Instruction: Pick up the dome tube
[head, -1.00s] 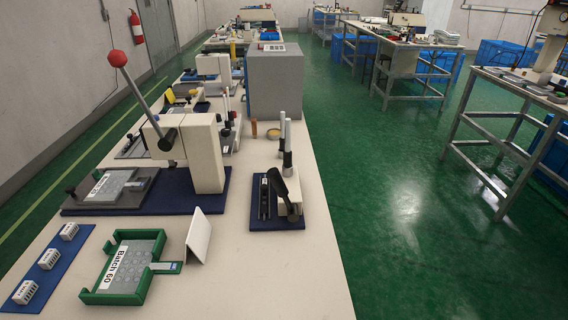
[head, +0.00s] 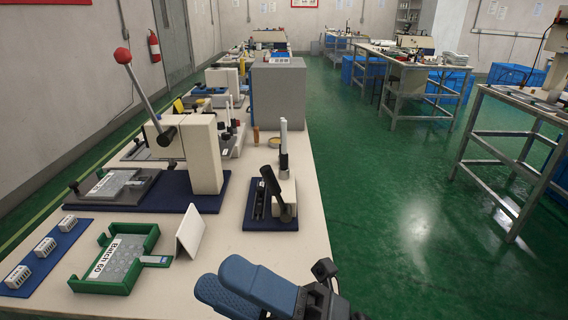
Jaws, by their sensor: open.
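I cannot tell for sure which object is the dome tube. A small amber-brown upright cylinder (head: 256,135) stands on the white bench just in front of the grey box. A slim white upright rod (head: 283,127) with a dark lower part shows to its right, behind the small hand press. My gripper (head: 217,277) has blue fingers and shows at the bottom centre, over the bench's near part. It is open, with nothing seen between its fingers, and is well short of both upright objects.
The small black-handled press (head: 274,196) stands on a dark blue mat between my gripper and the upright objects. A large red-knobbed press (head: 203,152), a white tilted card (head: 190,231) and a green tray (head: 151,242) are to the left. Green floor lies right of the bench.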

